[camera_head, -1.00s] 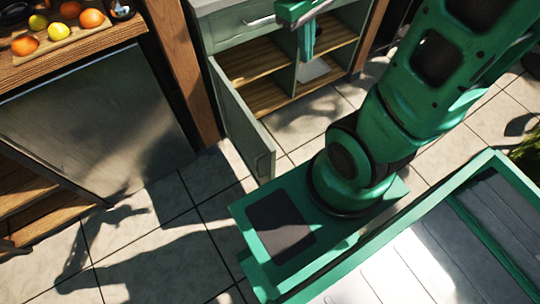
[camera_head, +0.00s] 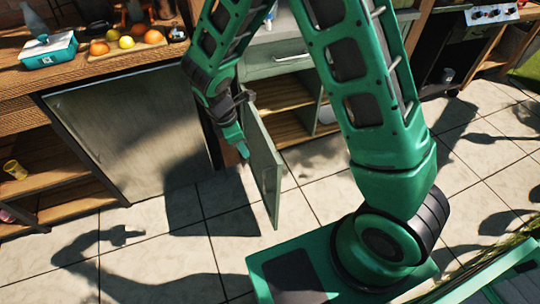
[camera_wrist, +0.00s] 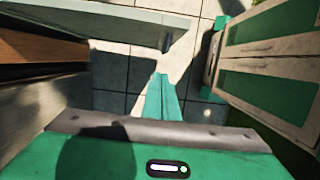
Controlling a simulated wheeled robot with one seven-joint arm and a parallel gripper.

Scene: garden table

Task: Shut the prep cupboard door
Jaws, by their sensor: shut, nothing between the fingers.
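The prep cupboard is the grey-green unit with a drawer front (camera_head: 275,62) and open wooden shelves below. Its door (camera_head: 264,165) stands wide open, hinged at the left side of the opening and sticking out over the tiles. My gripper (camera_head: 243,152) points down just left of the door, beside its outer face. In the wrist view the shut, empty fingers (camera_wrist: 163,95) are below the door panel (camera_wrist: 100,22), with a small gap in the picture. I cannot tell whether they touch the door. My forearm hides part of the cupboard.
A wooden counter (camera_head: 85,72) on the left carries a teal box (camera_head: 48,50) and a board with fruit (camera_head: 125,45). A grey panel (camera_head: 130,130) is under it. A yellow cup (camera_head: 15,169) is on a lower shelf. The tiles in front of the door are clear.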

